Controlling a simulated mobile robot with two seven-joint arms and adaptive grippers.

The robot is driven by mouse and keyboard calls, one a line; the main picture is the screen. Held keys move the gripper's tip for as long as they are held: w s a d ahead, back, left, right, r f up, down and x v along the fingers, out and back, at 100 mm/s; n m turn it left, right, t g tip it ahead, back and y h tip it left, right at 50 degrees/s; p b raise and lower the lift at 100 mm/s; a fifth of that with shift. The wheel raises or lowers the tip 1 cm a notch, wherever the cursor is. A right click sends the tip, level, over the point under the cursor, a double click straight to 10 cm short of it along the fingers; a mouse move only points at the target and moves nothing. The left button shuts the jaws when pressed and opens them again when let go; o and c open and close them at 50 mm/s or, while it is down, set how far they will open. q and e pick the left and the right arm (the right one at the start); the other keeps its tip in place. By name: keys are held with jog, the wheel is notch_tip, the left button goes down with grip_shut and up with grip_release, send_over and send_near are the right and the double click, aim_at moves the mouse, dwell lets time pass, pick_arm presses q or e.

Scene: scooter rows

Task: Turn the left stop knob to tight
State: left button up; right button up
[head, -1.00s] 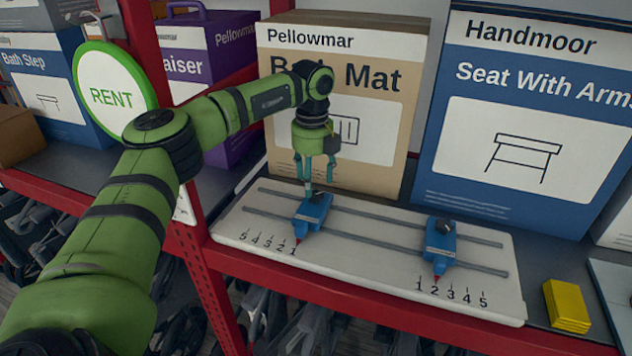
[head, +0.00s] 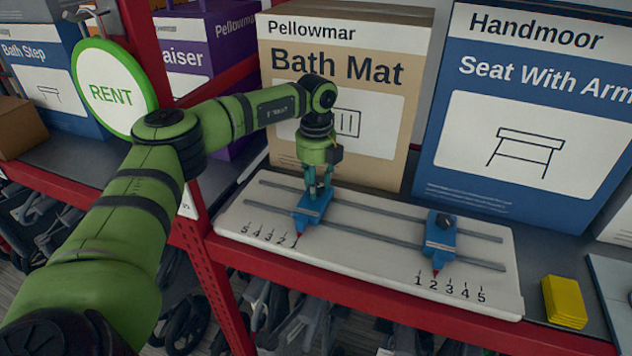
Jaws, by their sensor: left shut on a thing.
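The left stop (head: 312,212) is a blue block on two grey rails of a white board (head: 370,265). Its red pointer is at about 1 on the left scale. My left gripper (head: 318,192) points down onto the top of this stop and is shut on its knob, which the fingers hide. I cannot tell which way the knob is turned. My right gripper is not in view.
A tan Bath Mat box (head: 345,110) stands close behind the board and my gripper. A blue Handmoor box (head: 530,120) stands behind right. Yellow blocks (head: 565,302) lie right of the board. A round RENT sign (head: 113,90) hangs at left. A red shelf edge (head: 330,300) runs in front.

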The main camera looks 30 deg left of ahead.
pick_arm(q)
jog(key=shift+f, duration=0.1)
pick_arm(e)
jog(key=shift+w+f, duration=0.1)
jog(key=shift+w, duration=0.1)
pick_arm(q)
jog(key=shift+m+b, duration=0.35)
jog(key=shift+m, duration=0.75)
jog(key=m, duration=0.3)
jog(key=shift+m+b, duration=0.3)
jog(key=shift+b, duration=0.05)
jog(key=m, duration=0.4)
jog(key=shift+m+b, duration=0.3)
jog(key=shift+b, duration=0.05)
jog(key=m, duration=0.5)
jog(key=shift+s, duration=0.1)
jog(key=m, duration=0.6)
jog(key=shift+b, duration=0.3)
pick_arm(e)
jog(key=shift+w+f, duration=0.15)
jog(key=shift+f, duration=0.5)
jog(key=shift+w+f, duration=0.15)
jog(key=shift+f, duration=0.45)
pick_arm(q)
jog(key=o, duration=1.1)
jog(key=shift+d, duration=0.1)
jog(key=shift+o, duration=0.2)
